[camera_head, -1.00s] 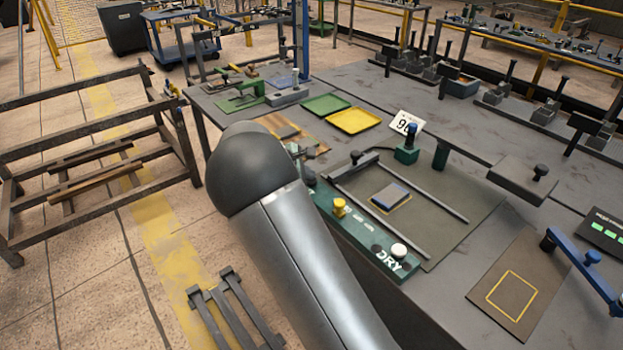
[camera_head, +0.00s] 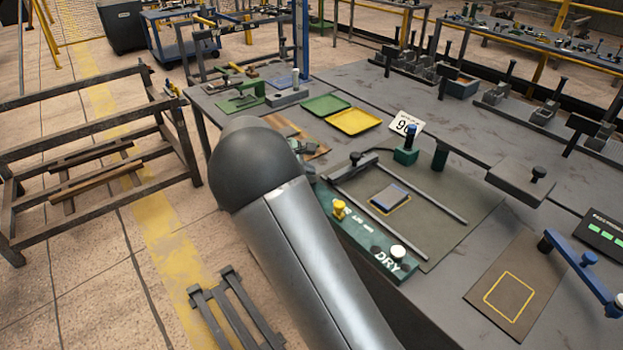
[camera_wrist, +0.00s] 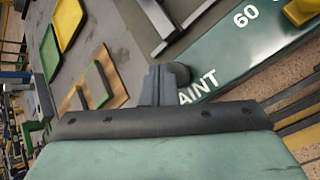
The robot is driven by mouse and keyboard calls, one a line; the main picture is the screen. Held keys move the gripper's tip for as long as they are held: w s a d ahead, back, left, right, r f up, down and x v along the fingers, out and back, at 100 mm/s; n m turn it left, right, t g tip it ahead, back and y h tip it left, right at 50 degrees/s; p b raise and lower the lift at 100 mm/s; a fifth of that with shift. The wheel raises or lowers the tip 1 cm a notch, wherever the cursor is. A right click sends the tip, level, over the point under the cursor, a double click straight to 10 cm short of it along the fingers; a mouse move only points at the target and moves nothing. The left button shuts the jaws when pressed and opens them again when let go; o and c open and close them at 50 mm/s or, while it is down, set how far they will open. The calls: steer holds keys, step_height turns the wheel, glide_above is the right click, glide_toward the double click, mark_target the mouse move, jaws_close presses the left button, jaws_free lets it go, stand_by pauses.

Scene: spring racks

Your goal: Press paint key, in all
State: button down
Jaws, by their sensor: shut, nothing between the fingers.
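The green control panel (camera_head: 365,243) runs along the table's front edge, with a yellow knob (camera_head: 339,208) and a white key (camera_head: 397,251) by the word DRY. My arm hides the panel's far left end and my gripper in the head view. In the wrist view my gripper (camera_wrist: 159,72) is shut and empty, its fingertips over the panel's end beside the partly covered word PAINT (camera_wrist: 198,88). A dark round paint key (camera_wrist: 182,74) shows just right of the fingertips, partly hidden by them. I cannot tell whether they touch it.
A frame with two rails (camera_head: 425,193) stands behind the panel around a small blue-grey plate (camera_head: 389,197). Yellow (camera_head: 353,121) and green (camera_head: 326,105) trays lie farther back. A blue-armed device (camera_head: 580,270) stands at the right.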

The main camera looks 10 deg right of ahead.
steer(key=shift+r, duration=0.1)
steer(key=shift+r+p, duration=1.75)
steer(key=shift+r, duration=0.75)
steer(key=s+r+m+g+y, duration=0.1)
steer(key=s+m+y, duration=0.3)
steer(key=s, duration=1.6)
steer(key=s+r+m+g+y, duration=0.2)
steer(key=s+m, duration=0.9)
steer(key=s, duration=1)
steer(key=shift+s+d+g+y, duration=0.2)
steer(key=shift+d+g+y, duration=0.3)
steer(key=shift+y, duration=0.4)
steer(key=shift+a, duration=0.1)
